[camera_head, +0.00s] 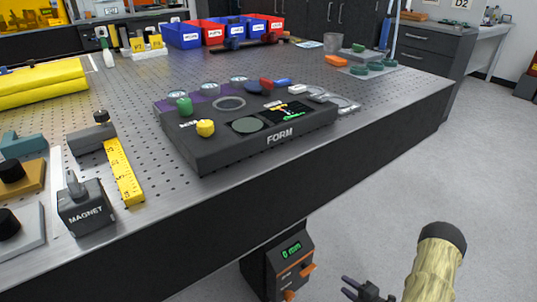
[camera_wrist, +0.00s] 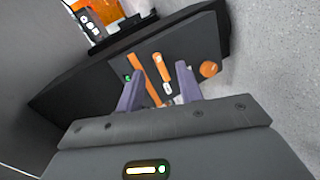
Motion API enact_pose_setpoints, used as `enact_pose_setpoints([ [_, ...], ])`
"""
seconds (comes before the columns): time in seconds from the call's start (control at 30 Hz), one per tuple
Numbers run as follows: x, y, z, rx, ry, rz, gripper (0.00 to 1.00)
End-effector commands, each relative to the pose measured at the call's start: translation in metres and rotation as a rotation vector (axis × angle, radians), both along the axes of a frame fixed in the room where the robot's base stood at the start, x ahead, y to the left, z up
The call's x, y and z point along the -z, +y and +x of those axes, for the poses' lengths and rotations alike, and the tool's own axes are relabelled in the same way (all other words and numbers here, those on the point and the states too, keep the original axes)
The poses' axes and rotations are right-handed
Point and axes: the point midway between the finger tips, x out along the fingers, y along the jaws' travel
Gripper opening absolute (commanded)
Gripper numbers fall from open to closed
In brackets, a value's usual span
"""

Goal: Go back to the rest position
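My gripper (camera_head: 347,287) is low in front of the table at the bottom of the head view, to the right of a dark control box with a green "0 mm" display (camera_head: 290,251). The fingers point toward the box and look apart from it. In the wrist view my gripper (camera_wrist: 160,72) is open, with a clear gap between its two purple-grey fingers. The box face (camera_wrist: 195,50) lies beyond the fingertips, with orange levers (camera_wrist: 160,62) and an orange round knob (camera_wrist: 209,69). Nothing appears held. My arm's sleeve hides part of the floor.
The perforated table (camera_head: 400,90) overhangs the box, its front edge above my gripper. On it stand the FORM unit (camera_head: 240,150), a magnet block (camera_head: 85,210), a yellow scale (camera_head: 122,170) and blue and red bins (camera_head: 182,36). The floor (camera_head: 430,180) at right is clear.

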Motion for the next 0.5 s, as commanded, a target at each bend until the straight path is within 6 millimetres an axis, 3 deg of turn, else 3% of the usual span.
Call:
enact_pose_setpoints([
  [0.2,-0.045,-0.01,0.044,0.135,0.225,-0.035,0.36],
  [0.5,-0.119,-0.011,0.07,0.425,0.487,0.0,0.36],
])
